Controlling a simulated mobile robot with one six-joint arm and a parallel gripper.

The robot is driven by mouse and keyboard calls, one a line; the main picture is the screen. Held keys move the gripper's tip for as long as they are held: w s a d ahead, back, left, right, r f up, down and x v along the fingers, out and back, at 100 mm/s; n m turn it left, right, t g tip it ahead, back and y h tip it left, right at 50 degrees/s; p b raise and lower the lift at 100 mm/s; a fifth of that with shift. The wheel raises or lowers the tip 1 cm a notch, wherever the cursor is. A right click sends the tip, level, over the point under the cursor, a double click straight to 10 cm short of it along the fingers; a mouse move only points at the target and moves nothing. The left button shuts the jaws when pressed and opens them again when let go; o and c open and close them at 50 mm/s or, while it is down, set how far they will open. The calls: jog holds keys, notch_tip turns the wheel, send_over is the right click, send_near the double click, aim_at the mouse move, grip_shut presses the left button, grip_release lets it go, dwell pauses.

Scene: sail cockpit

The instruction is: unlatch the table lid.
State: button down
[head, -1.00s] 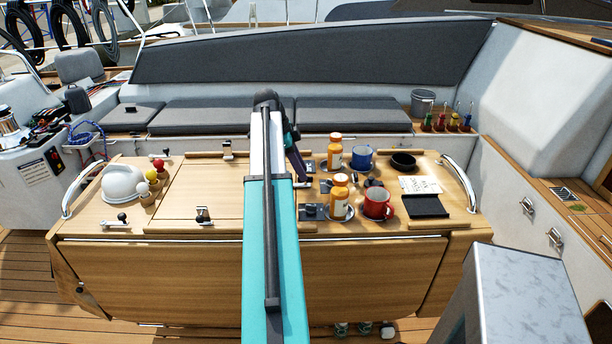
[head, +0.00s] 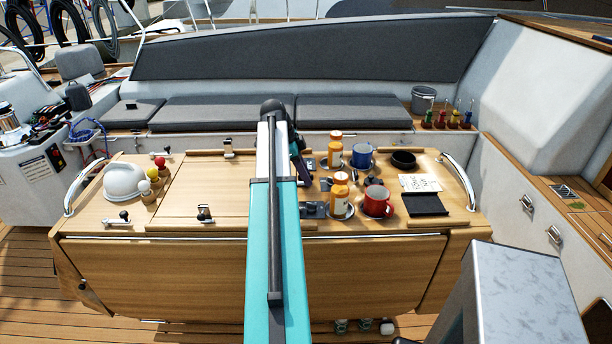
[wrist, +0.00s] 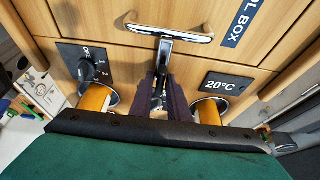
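In the wrist view, a T-shaped metal handle (wrist: 168,27) with a dark stem stands on the wooden table top. My gripper (wrist: 161,78) has its two dark fingers pointing at the stem, close together, with a narrow gap. Whether they touch or hold the stem is unclear. In the head view my gripper (head: 301,172) is low over the table, mostly hidden by my arm. The table (head: 230,280) has a lid panel (head: 205,185) left of my arm. One small latch (head: 204,214) is at its front edge, another (head: 228,149) at its back.
Orange bottles (head: 340,193) and a red mug (head: 377,202) stand right of my arm, with a blue mug (head: 362,156) behind. In the wrist view an orange bottle (wrist: 97,97) flanks the fingers, beside a dial plate (wrist: 86,66). A 20°C plate (wrist: 226,84) is at right.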

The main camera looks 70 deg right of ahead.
jog(key=shift+n, duration=0.3)
jog(key=n, duration=0.2)
jog(key=n+h+b, duration=0.1)
jog(key=n, duration=0.1)
jog(key=shift+s+a+t+h, duration=0.1)
jog(key=shift+t+h, duration=0.2)
jog(key=shift+t, duration=0.1)
jog(key=n+t, duration=0.1)
jog(key=n, duration=0.2)
jog(key=n+t+h, duration=0.1)
jog(key=n, duration=0.2)
jog(key=shift+n+b, duration=0.3)
jog(key=shift+n, duration=0.1)
jog(key=n+t, duration=0.1)
jog(key=n, duration=0.2)
jog(key=n+t, duration=0.2)
jog(key=n, duration=0.1)
jog(key=shift+n+p, duration=0.3)
jog(key=c, duration=1.8)
grip_release()
jog(key=shift+r, duration=0.1)
jog(key=shift+b+v, duration=1.3)
jog(key=shift+v, duration=5.5)
